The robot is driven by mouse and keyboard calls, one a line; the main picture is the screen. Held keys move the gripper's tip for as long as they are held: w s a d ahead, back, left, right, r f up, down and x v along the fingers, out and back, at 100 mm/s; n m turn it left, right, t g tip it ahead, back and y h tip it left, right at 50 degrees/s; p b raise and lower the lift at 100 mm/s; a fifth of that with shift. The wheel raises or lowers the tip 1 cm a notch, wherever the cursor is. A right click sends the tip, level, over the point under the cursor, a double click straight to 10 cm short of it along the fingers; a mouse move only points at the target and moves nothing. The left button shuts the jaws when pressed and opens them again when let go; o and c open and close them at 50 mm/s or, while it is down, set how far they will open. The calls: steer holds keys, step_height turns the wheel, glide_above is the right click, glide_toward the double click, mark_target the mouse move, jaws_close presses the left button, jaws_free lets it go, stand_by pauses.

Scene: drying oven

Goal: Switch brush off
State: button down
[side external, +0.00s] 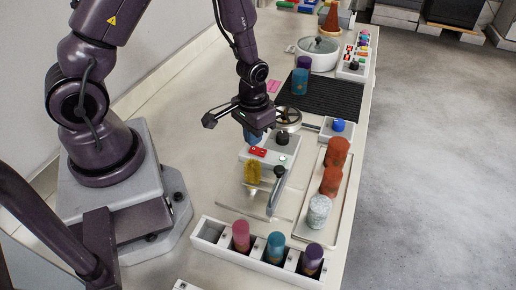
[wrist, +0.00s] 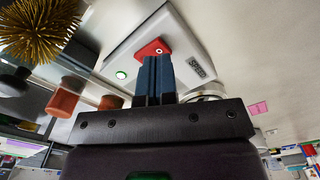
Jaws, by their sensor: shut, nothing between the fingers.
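The brush (side external: 252,172) is a yellow bristle cylinder in front of a white control box (side external: 244,157). In the wrist view the bristly brush (wrist: 38,30) is at the upper left. A red switch (side external: 258,152) is on the box; in the wrist view the red switch (wrist: 152,47) shows a white ring mark. A round green light or button (wrist: 121,75) beside it looks lit. My gripper (side external: 252,139) is just above the box, pointing down. Its blue fingers (wrist: 157,62) are together and empty, at the red switch's edge; I cannot tell whether they touch it.
A black knob (side external: 282,138) and a grey lever arm (side external: 276,190) stand close by. A tray of orange-red cylinders (side external: 331,181) is to the right. A white rack (side external: 210,232) with coloured vials is in front. A black mat (side external: 322,97) lies behind.

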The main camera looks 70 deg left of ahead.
steer(key=shift+f, duration=1.05)
stand_by(0.4)
steer(key=shift+r, duration=3.55)
steer(key=shift+s, duration=0.1)
steer(key=shift+s+d+g, duration=0.1)
steer(key=shift+s+g, duration=0.2)
steer(key=shift+s, duration=0.05)
steer(key=s, duration=0.1)
step_height(320, 180, up, 14)
steer(key=m+t, duration=0.2)
glide_above(251, 150)
steer(key=s+d, duration=0.3)
steer(key=s, duration=0.2)
steer(key=s+d+r+m+t, duration=0.1)
steer(key=s+r+t, duration=0.3)
steer(key=r, duration=0.6)
